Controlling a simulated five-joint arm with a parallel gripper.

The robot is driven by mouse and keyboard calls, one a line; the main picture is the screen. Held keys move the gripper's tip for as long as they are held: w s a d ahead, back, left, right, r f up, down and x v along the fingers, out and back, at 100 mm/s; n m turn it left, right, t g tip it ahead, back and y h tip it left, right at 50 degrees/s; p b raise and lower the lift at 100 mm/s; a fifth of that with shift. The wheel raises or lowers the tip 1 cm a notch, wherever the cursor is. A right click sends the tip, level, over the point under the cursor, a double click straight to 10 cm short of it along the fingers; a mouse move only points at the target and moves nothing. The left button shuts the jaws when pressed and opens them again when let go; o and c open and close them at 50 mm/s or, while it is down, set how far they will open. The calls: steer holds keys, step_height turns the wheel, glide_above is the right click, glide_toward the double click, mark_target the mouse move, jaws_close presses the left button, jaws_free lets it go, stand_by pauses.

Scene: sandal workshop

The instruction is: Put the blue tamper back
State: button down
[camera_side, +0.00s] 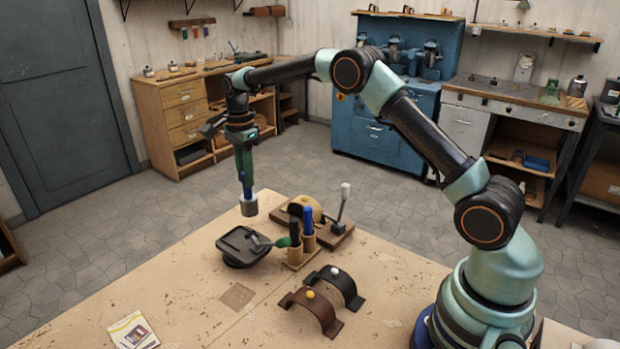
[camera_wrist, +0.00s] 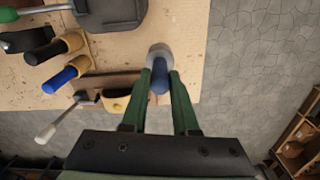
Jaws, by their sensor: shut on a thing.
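My gripper (camera_side: 247,188) points straight down over the far edge of the work table and is shut on the blue tamper. The tamper's grey cylindrical head (camera_side: 250,207) hangs below the fingers in the side view, roughly upright. In the wrist view my gripper (camera_wrist: 161,76) has its green fingers on either side of the tamper's blue handle (camera_wrist: 160,80), with the pale head beyond the tips. The fingers hide most of the handle in the side view. Whether the head touches the table is hard to tell.
A black dish-like stand (camera_side: 243,246) is near the tamper. Wooden holders (camera_side: 300,256) carry black-handled and blue-handled tools. A board behind holds a tan dome (camera_side: 305,207) and a white-topped tool (camera_side: 344,192). Two strap pieces (camera_side: 311,311) lie nearer. The table's left front is mostly clear.

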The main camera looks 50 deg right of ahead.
mark_target(248, 197)
steer(key=shift+f, duration=1.95)
steer(key=shift+f, duration=0.1)
steer(key=c, duration=0.7)
jaws_free()
steer(key=shift+f, duration=0.1)
